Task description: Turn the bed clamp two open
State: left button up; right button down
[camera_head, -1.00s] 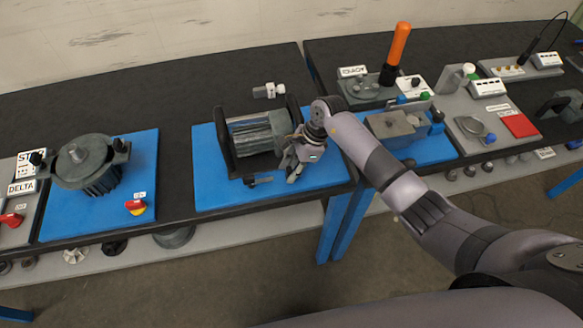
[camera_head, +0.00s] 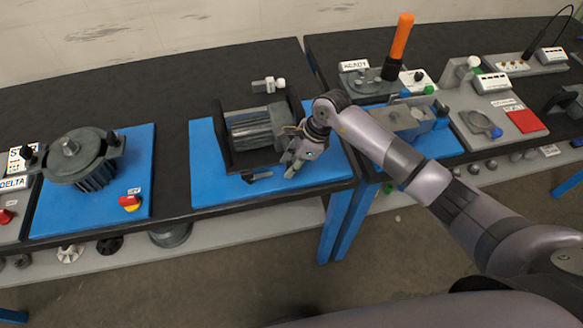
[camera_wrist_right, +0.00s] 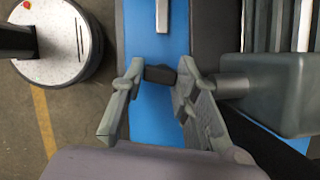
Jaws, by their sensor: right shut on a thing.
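A grey finned motor (camera_head: 255,130) sits in a dark bed on a blue mat (camera_head: 215,185); it also shows at the right of the wrist view (camera_wrist_right: 280,95). My right gripper (camera_head: 291,170) is low over the mat at the motor's front right. My left gripper is not in view.
A small grey fitting (camera_head: 268,85) lies behind the bed. A grey vise-like unit (camera_head: 405,122) stands right of my wrist.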

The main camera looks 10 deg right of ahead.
jog(key=shift+f+m+b, duration=0.2)
jog(key=shift+m+b, duration=0.1)
jog(key=shift+m, duration=0.2)
jog(key=shift+s+r+m+t, duration=0.1)
jog(key=shift+m+t, duration=0.4)
jog(key=shift+m, duration=0.4)
jog(key=m+b, duration=0.1)
jog(key=m, duration=0.1)
jog(key=m+t+h+b, duration=0.1)
jog(key=m, duration=0.1)
jog(key=shift+a+t, duration=0.2)
jog(key=shift+t, duration=0.1)
jog(key=m+h+b, duration=0.1)
jog(key=m, duration=0.1)
jog(key=m+b, duration=0.1)
jog(key=m, duration=0.2)
jog(key=shift+a+t+h, duration=0.2)
jog(key=shift+t+h, duration=0.2)
jog(key=shift+r+m+h+b, duration=0.1)
jog(key=shift+m+h+b, duration=0.6)
jog(key=shift+m+b, duration=0.8)
jog(key=shift+m, duration=0.4)
jog(key=shift+p, duration=0.3)
jog(key=c, duration=1.2)
grip_release()
jog(key=shift+c, duration=0.2)
